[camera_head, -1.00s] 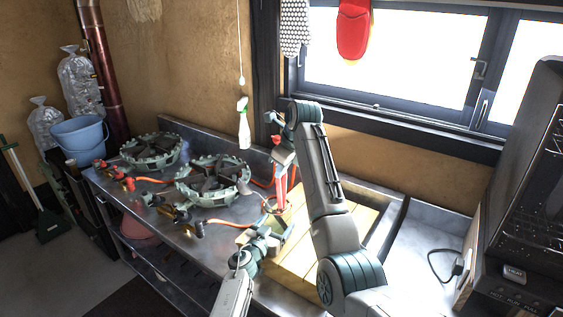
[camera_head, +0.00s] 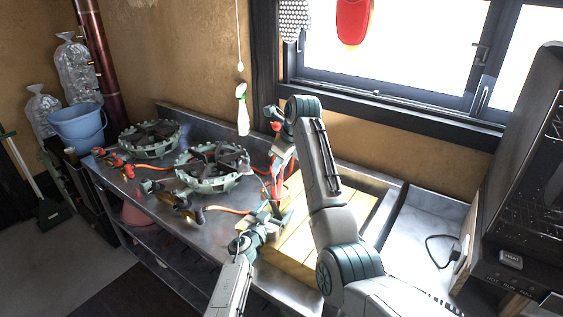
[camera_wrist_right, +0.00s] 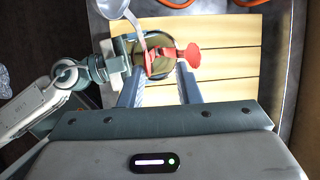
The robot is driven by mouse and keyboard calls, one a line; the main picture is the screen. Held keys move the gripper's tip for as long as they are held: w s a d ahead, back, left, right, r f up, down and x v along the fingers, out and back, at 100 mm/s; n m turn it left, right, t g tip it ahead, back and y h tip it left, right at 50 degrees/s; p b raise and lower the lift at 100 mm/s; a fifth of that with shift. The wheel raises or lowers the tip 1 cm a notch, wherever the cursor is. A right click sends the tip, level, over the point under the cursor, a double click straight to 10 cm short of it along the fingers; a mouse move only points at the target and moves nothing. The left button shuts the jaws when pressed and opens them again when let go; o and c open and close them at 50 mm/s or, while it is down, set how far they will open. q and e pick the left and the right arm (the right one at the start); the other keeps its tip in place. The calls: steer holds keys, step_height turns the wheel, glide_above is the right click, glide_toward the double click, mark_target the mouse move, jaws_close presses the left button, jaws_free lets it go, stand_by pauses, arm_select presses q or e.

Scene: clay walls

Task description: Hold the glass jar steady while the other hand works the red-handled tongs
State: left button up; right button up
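The glass jar (camera_wrist_right: 150,40) shows from above in the right wrist view as a round olive shape. The red-handled tongs (camera_wrist_right: 163,58) stand in it, with their red parts over its rim. My left gripper (camera_head: 268,216) is at the jar's side and appears closed on it; its fingertips are partly hidden. It also shows in the right wrist view (camera_wrist_right: 118,62). My right gripper (camera_head: 279,176) points down above the jar. In its wrist view, its two fingers (camera_wrist_right: 160,70) are spread apart, with the red handle near and between their tips.
A metal ladle (camera_wrist_right: 128,18) and a red flat-ended utensil (camera_wrist_right: 188,56) also stick out at the jar. Wooden slats (camera_head: 335,222) lie to the right. Two gas burners (camera_head: 212,168) with orange hoses stand left. A dark oven (camera_head: 530,190) is at far right.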

steer(key=v, duration=1.2)
stand_by(0.6)
arm_select(q)
steer(key=o, duration=1.3)
steer(key=shift+c, duration=0.2)
